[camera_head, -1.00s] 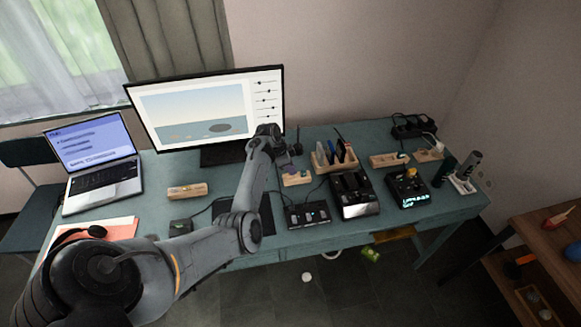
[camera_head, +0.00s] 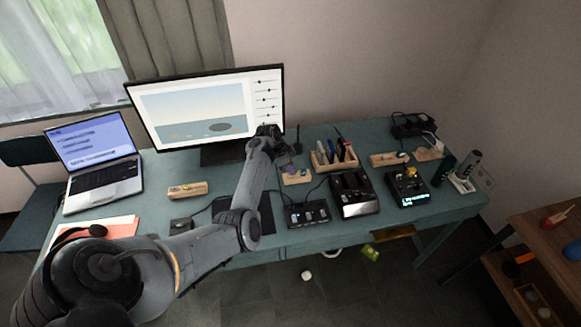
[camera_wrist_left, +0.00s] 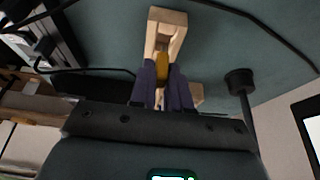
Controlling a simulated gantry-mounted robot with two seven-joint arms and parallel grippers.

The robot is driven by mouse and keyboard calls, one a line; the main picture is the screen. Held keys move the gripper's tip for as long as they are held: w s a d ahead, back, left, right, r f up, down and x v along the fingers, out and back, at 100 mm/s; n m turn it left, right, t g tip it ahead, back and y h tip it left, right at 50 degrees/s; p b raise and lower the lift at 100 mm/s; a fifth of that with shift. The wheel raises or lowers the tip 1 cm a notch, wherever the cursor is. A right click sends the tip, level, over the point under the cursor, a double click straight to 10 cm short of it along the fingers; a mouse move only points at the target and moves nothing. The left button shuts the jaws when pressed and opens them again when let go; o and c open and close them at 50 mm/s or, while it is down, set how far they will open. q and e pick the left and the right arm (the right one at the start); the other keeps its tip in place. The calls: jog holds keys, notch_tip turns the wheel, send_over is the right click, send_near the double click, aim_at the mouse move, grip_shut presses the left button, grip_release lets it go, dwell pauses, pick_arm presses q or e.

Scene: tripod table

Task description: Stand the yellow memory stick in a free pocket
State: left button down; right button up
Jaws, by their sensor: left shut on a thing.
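The yellow memory stick (camera_wrist_left: 162,65) shows in the left wrist view between the two dark fingers of my left gripper (camera_wrist_left: 164,82), which is shut on it. Beyond it is a light wooden block with a pocket (camera_wrist_left: 166,20). The stick's far end is in front of or at the block; I cannot tell if it is inside a pocket. In the head view my left gripper (camera_head: 284,158) is just above the small wooden block (camera_head: 297,179) in front of the monitor's right edge. The stick is too small to make out there. My right gripper is not in view.
A wooden pen holder (camera_head: 333,161), black devices (camera_head: 354,194) and another wooden block (camera_head: 388,160) stand to the right. The monitor (camera_head: 208,108) is behind my arm. Another wooden block (camera_head: 187,190) lies left. A black rod on a round base (camera_wrist_left: 240,80) stands beside my left gripper.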

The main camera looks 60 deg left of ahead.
pick_arm(q)
jog(key=shift+f+b, duration=0.35)
jog(key=shift+f, duration=0.75)
jog(key=c, duration=1)
grip_release()
jog(key=shift+r, duration=0.2)
jog(key=p+v, duration=0.2)
jog(key=v, duration=0.8)
jog(key=shift+s+r+p, duration=0.1)
jog(key=shift+r+p, duration=0.2)
jog(key=shift+p, duration=0.05)
